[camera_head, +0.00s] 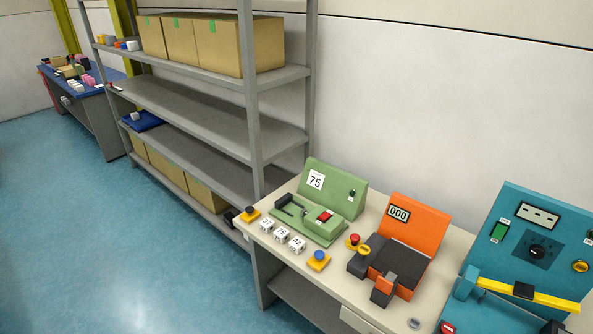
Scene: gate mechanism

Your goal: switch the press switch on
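None of the controls in view is clearly labelled as the press switch, so I cannot tell which one it is. The green machine (345,180) has a red button (325,216) on its base and a small dark switch (352,194) on its panel. The orange machine (413,222) has a "000" display and a red knob (355,239) at its left. Switch states are too small to read. Neither gripper is in view.
The machines stand on a pale bench (270,232) against the wall. Several small numbered white blocks (282,235) and a blue button on a yellow base (319,260) lie near its front edge. A grey shelf (210,108) with boxes stands left. The blue floor in front is clear.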

